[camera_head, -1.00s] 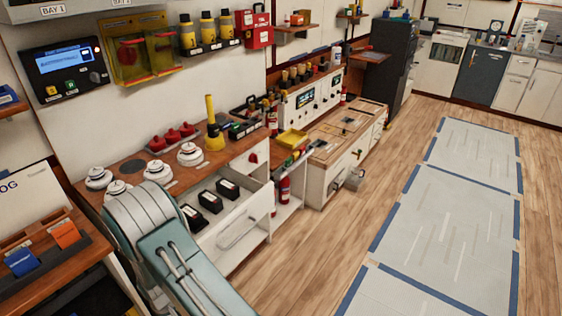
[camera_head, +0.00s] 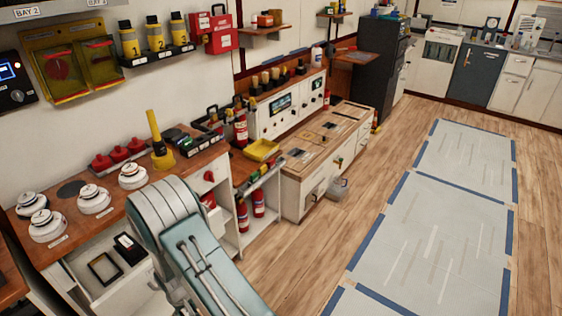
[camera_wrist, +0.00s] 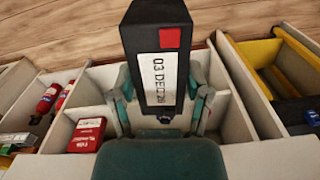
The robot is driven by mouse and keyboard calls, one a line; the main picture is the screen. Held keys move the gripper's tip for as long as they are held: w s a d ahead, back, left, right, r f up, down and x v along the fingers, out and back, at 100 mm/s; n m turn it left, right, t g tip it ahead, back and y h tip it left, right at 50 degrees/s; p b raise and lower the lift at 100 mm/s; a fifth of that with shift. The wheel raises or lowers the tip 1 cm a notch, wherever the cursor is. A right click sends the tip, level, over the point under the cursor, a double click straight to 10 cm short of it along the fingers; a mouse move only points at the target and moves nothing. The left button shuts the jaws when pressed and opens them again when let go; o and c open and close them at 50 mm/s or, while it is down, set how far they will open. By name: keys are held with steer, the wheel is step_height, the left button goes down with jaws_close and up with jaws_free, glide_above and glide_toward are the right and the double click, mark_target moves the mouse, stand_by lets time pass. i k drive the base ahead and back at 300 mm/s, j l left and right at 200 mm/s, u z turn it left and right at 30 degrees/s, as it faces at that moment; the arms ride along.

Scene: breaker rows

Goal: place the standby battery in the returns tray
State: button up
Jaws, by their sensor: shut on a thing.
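My gripper (camera_wrist: 161,104) is shut on a black battery (camera_wrist: 157,68) in the wrist view, one finger on each side of it. The battery has a white label reading "03 DEC 28" and a red square. It hangs above pale-walled compartments. In the head view my arm hides the gripper and the held battery. A yellow tray (camera_head: 262,151) lies on the workbench past the yellow-handled tool. No label naming a returns tray can be read. A yellow-edged compartment (camera_wrist: 262,50) shows at the right of the wrist view; I cannot tell whether it is the same tray.
The open drawer (camera_head: 78,262) holds another black battery (camera_head: 130,247) and an empty dark frame (camera_head: 104,269). White round detectors (camera_head: 94,199) line the bench front. Fire extinguishers (camera_head: 258,204) and a red box (camera_wrist: 87,134) stand in lower compartments. Floor to the right is clear.

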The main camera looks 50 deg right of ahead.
mark_target(261, 152)
steer(key=i+l, duration=0.1)
steer(key=l, duration=0.45)
steer(key=i+l+u, duration=0.1)
steer(key=l, duration=0.95)
steer(key=i+l+u, duration=0.1)
steer(key=l, duration=0.3)
steer(key=i+l+u, duration=0.15)
steer(key=l, duration=0.25)
steer(key=i+l+u, duration=0.1)
steer(key=l, duration=0.35)
steer(key=i+l+u, duration=0.1)
steer(key=l, duration=0.35)
steer(key=i, duration=0.1)
